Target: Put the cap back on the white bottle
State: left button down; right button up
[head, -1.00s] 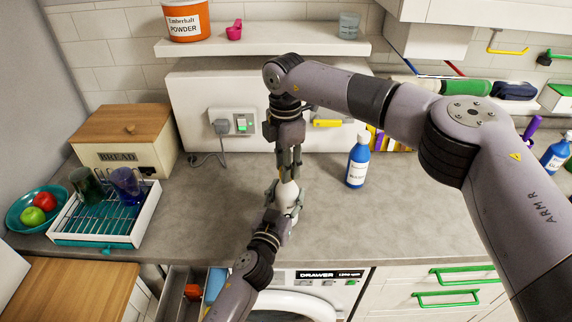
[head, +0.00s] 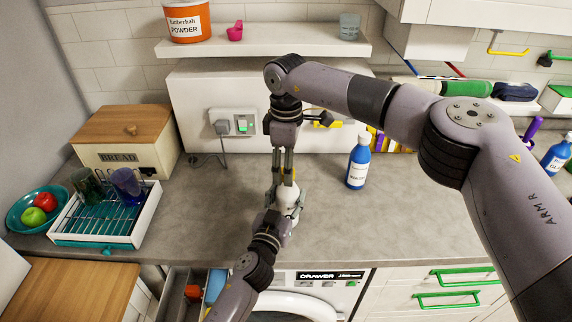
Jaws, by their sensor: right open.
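The white bottle (head: 287,194) stands on the grey counter, partly hidden by both grippers. My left gripper (head: 285,203) reaches in from the front with its fingers around the bottle's body and looks shut on it. My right gripper (head: 284,175) points straight down over the bottle's top, with its fingers apart. A small yellow patch (head: 291,174), which looks like the cap, shows by the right fingertips at the bottle's top. I cannot tell whether it sits fully on the neck.
A blue bottle with a white cap (head: 358,162) stands to the right. A dish rack (head: 105,240) with cups, a bread box (head: 122,155) and a teal bowl (head: 22,222) of fruit are at left. A shelf (head: 262,46) hangs above. The counter between rack and bottle is clear.

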jog(key=shift+r, duration=0.1)
notch_tip(320, 180, up, 12)
dwell(0.5)
pick_arm(q)
jog(key=c, duration=0.7)
grip_release()
jog(key=v, duration=1.2)
